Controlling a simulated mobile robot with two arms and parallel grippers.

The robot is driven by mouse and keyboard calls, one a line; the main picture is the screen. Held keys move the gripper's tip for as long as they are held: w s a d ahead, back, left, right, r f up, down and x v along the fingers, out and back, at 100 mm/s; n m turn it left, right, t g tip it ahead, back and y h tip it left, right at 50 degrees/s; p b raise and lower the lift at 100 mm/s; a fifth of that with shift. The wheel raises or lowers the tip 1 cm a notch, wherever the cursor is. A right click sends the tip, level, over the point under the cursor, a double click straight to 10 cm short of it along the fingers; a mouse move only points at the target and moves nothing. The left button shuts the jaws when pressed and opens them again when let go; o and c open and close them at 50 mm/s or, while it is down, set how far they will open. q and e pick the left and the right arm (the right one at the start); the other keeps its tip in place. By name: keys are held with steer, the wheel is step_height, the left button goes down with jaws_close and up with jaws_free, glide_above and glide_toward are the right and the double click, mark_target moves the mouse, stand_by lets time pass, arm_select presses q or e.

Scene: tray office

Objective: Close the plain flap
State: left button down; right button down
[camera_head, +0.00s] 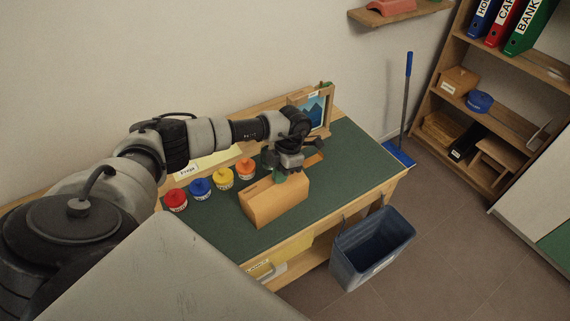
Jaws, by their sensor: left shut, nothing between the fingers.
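A tan cardboard box (275,203) stands on the green desk top (340,170). A small brown flat piece (315,158) shows just beyond the box's far right end, partly behind my gripper; I cannot tell whether it is the plain flap. My left gripper (287,172) is shut and empty, right at the far upper edge of the box. It hides part of that edge, and I cannot tell whether it touches the cardboard. My right gripper is not in view.
Red (175,200), blue (201,188), yellow (223,179) and orange (245,169) pots stand in a row left of the box. A framed picture (313,110) stands at the back. A dark blue bin (372,250) hangs at the desk's front. Shelves (480,120) stand right.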

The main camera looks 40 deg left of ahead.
arm_select(q)
steer(key=shift+a+f+h+b, duration=0.25)
steer(key=shift+f+h+b, duration=0.15)
steer(key=shift+f+b, duration=0.05)
steer(key=shift+s+a+g+h+b, duration=0.25)
steer(key=shift+g+h+b, duration=0.05)
steer(key=shift+h+b, duration=0.35)
steer(key=shift+w+a+f+b, duration=0.1)
steer(key=shift+w+f+b, duration=0.1)
steer(key=shift+b, duration=0.3)
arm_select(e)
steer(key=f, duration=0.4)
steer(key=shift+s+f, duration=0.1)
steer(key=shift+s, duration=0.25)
arm_select(q)
steer(key=shift+a, duration=0.1)
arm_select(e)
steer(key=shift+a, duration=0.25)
arm_select(q)
steer(key=shift+r, duration=0.15)
